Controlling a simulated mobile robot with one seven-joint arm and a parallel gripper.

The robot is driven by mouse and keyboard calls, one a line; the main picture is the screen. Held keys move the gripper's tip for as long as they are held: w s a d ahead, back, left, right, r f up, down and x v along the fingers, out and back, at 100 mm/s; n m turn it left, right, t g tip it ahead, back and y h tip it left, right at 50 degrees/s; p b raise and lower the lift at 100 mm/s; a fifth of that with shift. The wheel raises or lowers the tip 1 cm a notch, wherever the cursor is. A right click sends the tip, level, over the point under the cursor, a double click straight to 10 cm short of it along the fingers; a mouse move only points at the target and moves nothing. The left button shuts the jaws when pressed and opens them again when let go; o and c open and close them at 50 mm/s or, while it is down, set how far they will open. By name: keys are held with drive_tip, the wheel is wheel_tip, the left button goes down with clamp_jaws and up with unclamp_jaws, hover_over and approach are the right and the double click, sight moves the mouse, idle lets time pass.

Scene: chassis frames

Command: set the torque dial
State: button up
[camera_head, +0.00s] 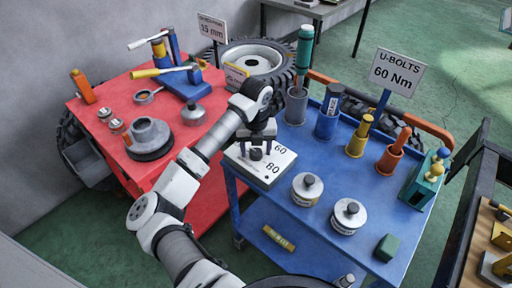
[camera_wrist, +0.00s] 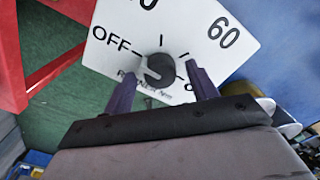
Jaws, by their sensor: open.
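The torque dial is a white box with a flat face (camera_head: 275,170) at the left corner of the blue cart. Its face shows in the wrist view (camera_wrist: 105,35) with "OFF", "60" and partly cut-off numbers. A dark round knob (camera_wrist: 160,70) sits in the middle; which mark it points to I cannot tell. My gripper (camera_head: 256,148) is over the dial from above. In the wrist view its open fingers (camera_wrist: 160,72) stand on either side of the knob, with gaps visible. A sign (camera_head: 394,72) on the cart reads "U-BOLTS 60 Nm".
The blue cart (camera_head: 318,158) also holds two labelled tins (camera_head: 307,188), a green block (camera_head: 387,247), and several cups and tools along its back. A red cart (camera_head: 95,115) with tools and a sign reading "15 mm" (camera_head: 212,28) stand to the left and behind.

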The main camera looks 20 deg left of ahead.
drive_tip(key=c, duration=1)
